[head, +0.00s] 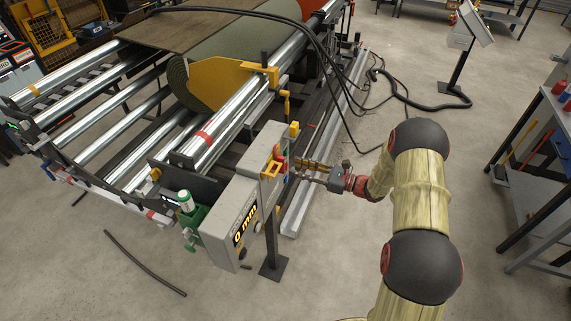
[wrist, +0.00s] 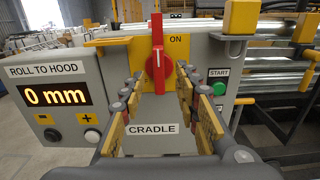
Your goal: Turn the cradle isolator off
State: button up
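The cradle isolator is a red rotary handle (wrist: 157,62) on a yellow plate (wrist: 178,82), above a CRADLE label (wrist: 153,129). The handle stands upright, and the word ON shows at the plate's upper right. In the head view the red isolator (head: 279,154) is on the side of the grey control box (head: 238,192). My gripper (wrist: 160,76) is open, with one finger on each side of the handle in the wrist view; I see no clear contact. In the head view my gripper (head: 306,165) reaches the box from the right.
The box's display (wrist: 57,95) reads 0 mm, with minus and plus buttons below. A green START button (wrist: 219,89) sits right of the isolator. Yellow brackets (wrist: 240,17) stick out near the box top. Black cables (head: 340,100) hang behind my arm.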

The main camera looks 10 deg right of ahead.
jog(key=shift+x, duration=2.7)
jog(key=shift+s, duration=0.1)
jog(key=c, duration=0.3)
grip_shut()
